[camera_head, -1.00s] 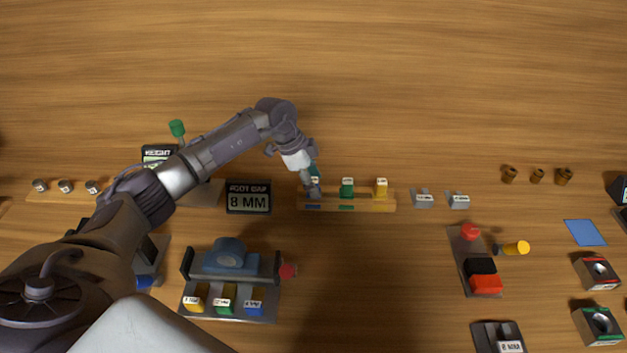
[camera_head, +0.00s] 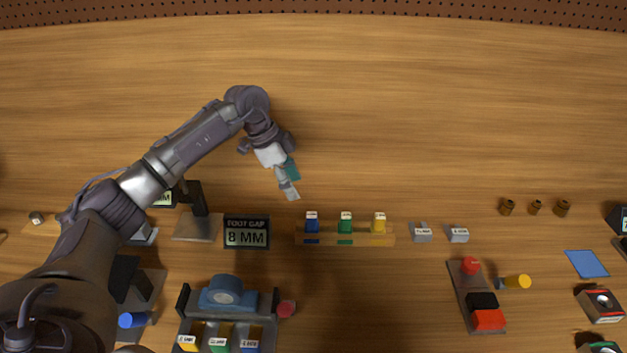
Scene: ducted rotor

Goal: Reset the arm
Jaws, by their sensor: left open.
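My left arm comes in from the lower left. Its left gripper (camera_head: 290,186) is open and points down to the right, above and behind the wooden rack (camera_head: 388,240). No object shows between its fingers. In the rack stand a blue labelled block (camera_head: 312,223), a green one (camera_head: 345,223) and a yellow one (camera_head: 379,223). The gripper is apart from the blue block. My right gripper is not in view.
A "FOOT GAP 8 MM" display (camera_head: 246,232) stands left of the rack. A blue fixture (camera_head: 222,294) is in front. Grey blocks (camera_head: 421,233) and a red-and-black device (camera_head: 487,319) are at right. The back of the wooden table (camera_head: 420,100) is clear.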

